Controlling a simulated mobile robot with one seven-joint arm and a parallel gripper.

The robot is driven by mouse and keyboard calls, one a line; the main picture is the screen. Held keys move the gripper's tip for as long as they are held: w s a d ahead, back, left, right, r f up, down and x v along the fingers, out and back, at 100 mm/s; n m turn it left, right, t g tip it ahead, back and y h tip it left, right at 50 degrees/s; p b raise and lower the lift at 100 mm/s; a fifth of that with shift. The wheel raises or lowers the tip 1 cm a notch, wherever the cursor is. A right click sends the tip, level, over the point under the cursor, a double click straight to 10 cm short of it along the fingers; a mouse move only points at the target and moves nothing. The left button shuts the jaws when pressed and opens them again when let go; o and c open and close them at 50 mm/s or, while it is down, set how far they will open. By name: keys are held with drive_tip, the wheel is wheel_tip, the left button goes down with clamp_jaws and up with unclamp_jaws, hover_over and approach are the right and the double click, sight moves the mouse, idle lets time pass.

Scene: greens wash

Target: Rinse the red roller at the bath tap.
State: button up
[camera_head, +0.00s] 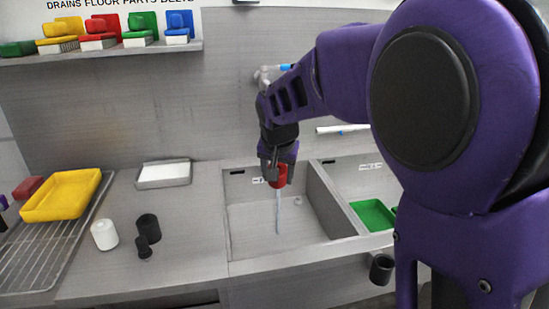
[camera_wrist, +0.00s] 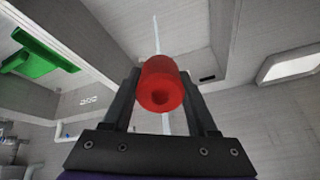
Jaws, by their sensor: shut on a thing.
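The red roller (camera_head: 278,176) is held in my gripper (camera_head: 277,164) above the left basin (camera_head: 245,215) of the sink. In the wrist view the red roller (camera_wrist: 161,84) sits between the two dark fingers of my gripper (camera_wrist: 162,90), with one round end and its recess facing the camera. A thin pale stream of water (camera_head: 278,215) runs below the roller into the basin. In the wrist view a pale stream (camera_wrist: 156,35) shows beyond the roller and again below it. The tap (camera_head: 265,75) on the back wall is partly hidden behind my arm.
On the counter at left stand a white roller (camera_head: 104,235), a black roller (camera_head: 148,228) and a small dark piece (camera_head: 143,247). A yellow tray (camera_head: 62,195) rests on a drain rack (camera_head: 40,250).

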drive_tip(key=s+r, duration=0.4)
drive_tip(key=s, duration=0.1)
drive_tip(key=shift+d+p, duration=0.15)
drive_tip(key=shift+p, duration=0.25)
idle(0.5)
